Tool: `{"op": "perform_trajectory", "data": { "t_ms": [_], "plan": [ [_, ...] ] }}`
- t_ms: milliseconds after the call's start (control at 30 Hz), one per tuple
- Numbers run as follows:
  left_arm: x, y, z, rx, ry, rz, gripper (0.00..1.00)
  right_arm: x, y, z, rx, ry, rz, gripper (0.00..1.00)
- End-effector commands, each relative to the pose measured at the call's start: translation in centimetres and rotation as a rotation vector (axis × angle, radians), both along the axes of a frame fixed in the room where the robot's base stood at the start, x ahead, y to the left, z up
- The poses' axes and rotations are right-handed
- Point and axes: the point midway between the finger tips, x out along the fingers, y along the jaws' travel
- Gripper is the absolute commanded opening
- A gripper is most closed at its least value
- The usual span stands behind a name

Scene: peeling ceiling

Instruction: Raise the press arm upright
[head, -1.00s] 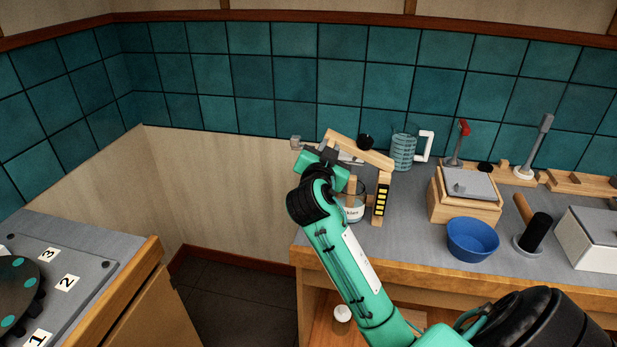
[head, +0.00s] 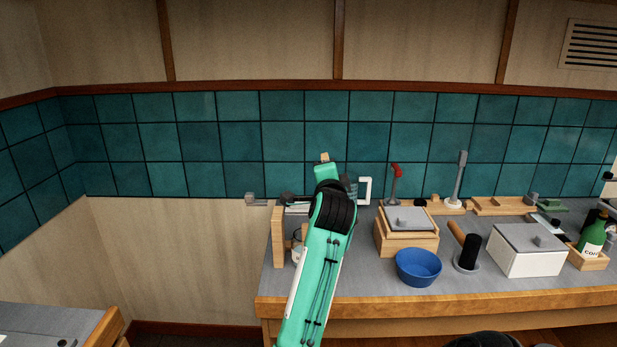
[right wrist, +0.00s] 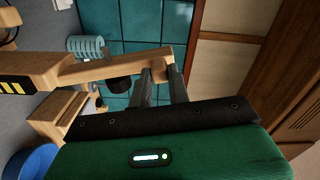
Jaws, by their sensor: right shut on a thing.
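The wooden press arm (right wrist: 105,70) shows in the right wrist view. It rises from the post with yellow stripes (right wrist: 22,86) and stands close to upright, with a slight tilt. A black knob (right wrist: 119,85) sits on its side. My right gripper (right wrist: 164,84) is shut on the wooden handle near the arm's free end. In the head view only the wooden tip (head: 325,157) shows above my gripper; my right arm hides most of the press. My left gripper is in neither view.
Further right are a wooden box (head: 406,240), a blue bowl (head: 418,268) and a white box (head: 527,262). A wooden post (head: 278,237) stands at the counter's left end.

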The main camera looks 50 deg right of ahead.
Motion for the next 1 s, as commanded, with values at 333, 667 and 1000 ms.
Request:
{"op": "perform_trajectory", "data": {
  "t_ms": [333, 667, 1000],
  "plan": [
    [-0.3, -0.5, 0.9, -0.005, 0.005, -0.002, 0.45, -2.8, -2.6, 0.2, 0.153, -0.178, -0.001, 0.0],
    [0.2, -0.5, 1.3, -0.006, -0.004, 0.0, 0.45, -3.8, -3.5, 0.0, 0.213, -0.249, -0.001, 0.0],
    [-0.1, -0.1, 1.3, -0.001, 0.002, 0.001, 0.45, -4.0, -3.6, -0.1, 0.221, -0.258, -0.001, 0.0]
  ]
}}
